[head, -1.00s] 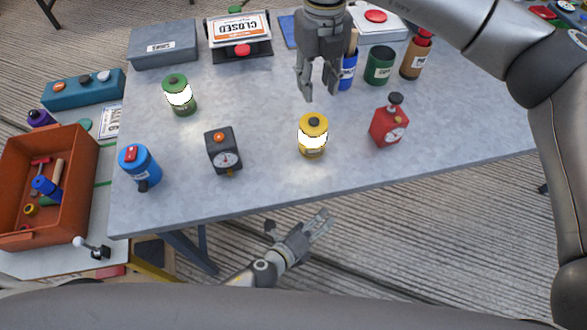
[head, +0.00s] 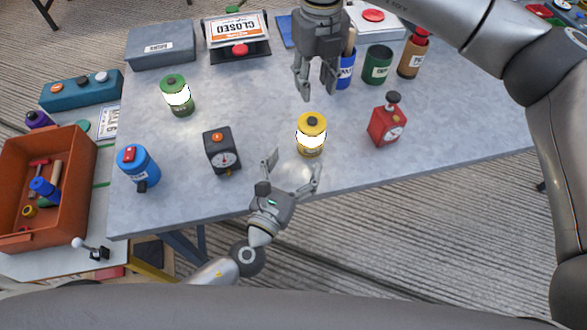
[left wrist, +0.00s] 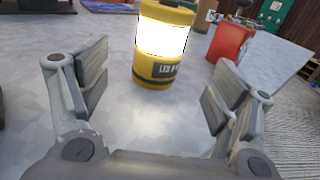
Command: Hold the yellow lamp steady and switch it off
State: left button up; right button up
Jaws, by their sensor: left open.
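The yellow lamp (head: 311,134) stands upright on the grey table, its middle band glowing white, with a dark button on top. In the left wrist view the lit lamp (left wrist: 162,72) stands ahead, between and beyond the fingers. My left gripper (head: 294,172) is open at the table's front edge, just in front of the lamp and not touching it; its spread fingers (left wrist: 150,92) show in the left wrist view. My right gripper (head: 318,86) hangs above the table behind the lamp, fingers pointing down and apart, with nothing between them.
A dark timer (head: 222,150) stands left of the lamp and a red timer (head: 386,125) to its right. A lit green lamp (head: 177,96) and a blue canister (head: 138,168) are further left. Bare tabletop surrounds the yellow lamp.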

aim_at(311, 136)
pick_arm(q)
jog(key=x, duration=0.9)
jog(key=shift+w+d, duration=0.1)
jog(key=shift+w, duration=0.15)
jog(key=c, duration=1.4)
jog(key=shift+o, duration=0.2)
pick_arm(e)
grip_shut()
jog(key=shift+f, duration=0.1)
